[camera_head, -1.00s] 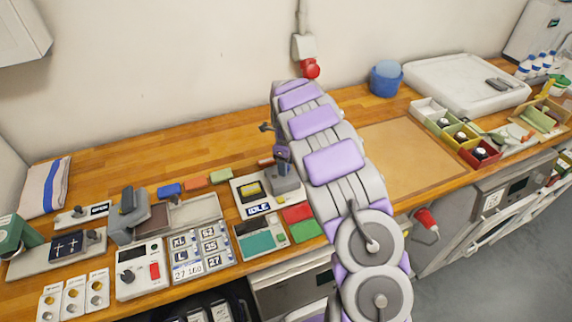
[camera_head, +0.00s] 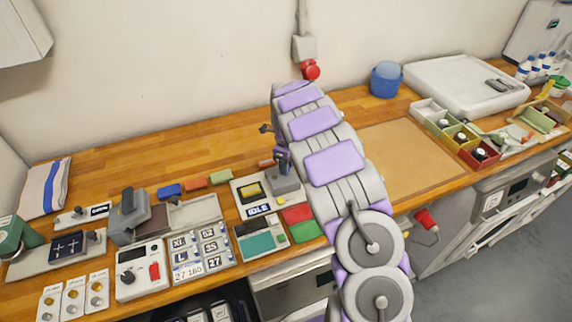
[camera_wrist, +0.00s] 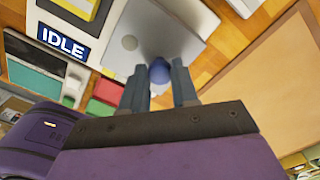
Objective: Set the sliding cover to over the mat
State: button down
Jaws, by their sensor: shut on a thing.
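My gripper (camera_head: 283,160) is at the small white station with the IDLE display, partly hidden by my arm. In the wrist view my gripper's two fingers (camera_wrist: 158,82) are on either side of a round blue knob (camera_wrist: 159,70), shut on it. The knob stands on a grey plate (camera_wrist: 132,42), which looks like the sliding cover; it shows as a grey block (camera_head: 285,182) in the head view. Left of it is a yellow pad in a dark frame (camera_head: 250,190), uncovered. I cannot tell for sure whether this pad is the mat.
A large tan board (camera_head: 405,155) lies right of my arm. Red and green pads (camera_head: 298,214) and a teal-faced unit (camera_head: 260,243) are in front of the station. Coloured blocks (camera_head: 196,183) lie to its left. The bench behind is mostly clear.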

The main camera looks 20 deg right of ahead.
jog(key=a+p, duration=0.2)
jog(key=a, duration=1)
jog(key=shift+w+d, duration=0.1)
jog(key=shift+d, duration=0.1)
